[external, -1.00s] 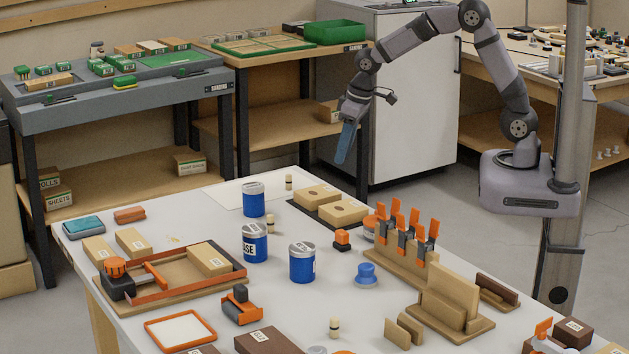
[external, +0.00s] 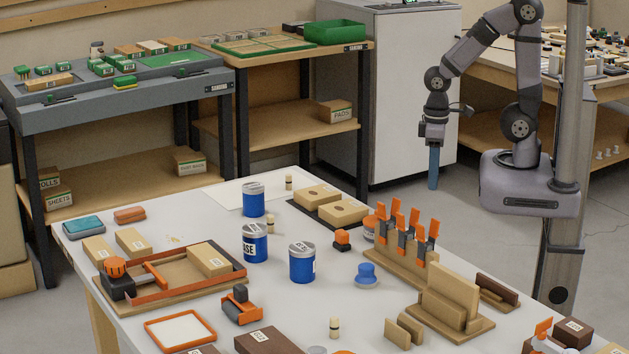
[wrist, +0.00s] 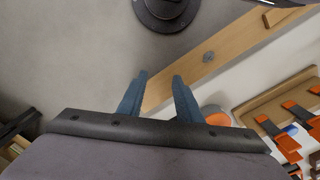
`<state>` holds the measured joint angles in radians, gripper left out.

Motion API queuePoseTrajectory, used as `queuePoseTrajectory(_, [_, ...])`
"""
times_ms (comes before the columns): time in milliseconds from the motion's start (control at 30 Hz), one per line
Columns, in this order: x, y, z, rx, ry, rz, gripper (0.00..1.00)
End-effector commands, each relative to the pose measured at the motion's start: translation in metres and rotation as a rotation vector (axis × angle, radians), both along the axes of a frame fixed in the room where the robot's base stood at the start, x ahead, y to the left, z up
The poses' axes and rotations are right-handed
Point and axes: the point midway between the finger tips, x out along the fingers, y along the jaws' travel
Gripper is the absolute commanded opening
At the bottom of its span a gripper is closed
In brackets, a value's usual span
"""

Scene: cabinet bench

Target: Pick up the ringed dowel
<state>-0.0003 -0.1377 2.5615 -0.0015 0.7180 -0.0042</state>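Three small pale dowels stand upright on the white table. One dowel (external: 289,182) is at the far side on a white sheet, one dowel (external: 270,223) is between the blue cans, and one dowel (external: 334,327) is near the front. Each seems to carry dark marking; they are too small to tell surely which is the ringed one. My gripper (external: 433,186) hangs pointing down beyond the table's far right edge, away from all three. In the wrist view its two blue fingers (wrist: 160,77) are apart with nothing between them. No dowel shows in the wrist view.
Blue cans (external: 302,263) stand mid-table. A rack of orange clamps (external: 400,245) and upright wooden boards (external: 450,295) line the right side. Cardboard-coloured blocks (external: 343,211) lie at the far edge. The wrist view shows the table's wooden edge (wrist: 205,58) and floor.

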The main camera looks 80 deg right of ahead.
Motion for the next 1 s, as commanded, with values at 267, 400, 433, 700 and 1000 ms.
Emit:
queuePoseTrajectory(267, [0.001,0.000,0.034,0.000,0.000,-0.001,0.32])
queuePoseTrajectory(400, [0.001,0.000,0.043,0.000,-0.001,-0.002,0.32])
queuePoseTrajectory(433, [0.001,0.000,0.043,0.000,-0.001,-0.002,0.34])
queuePoseTrajectory(700, [0.001,0.000,0.040,0.000,0.000,-0.002,0.36])
queuePoseTrajectory(1000, [0.010,-0.007,0.032,-0.046,-0.005,0.101,0.36])
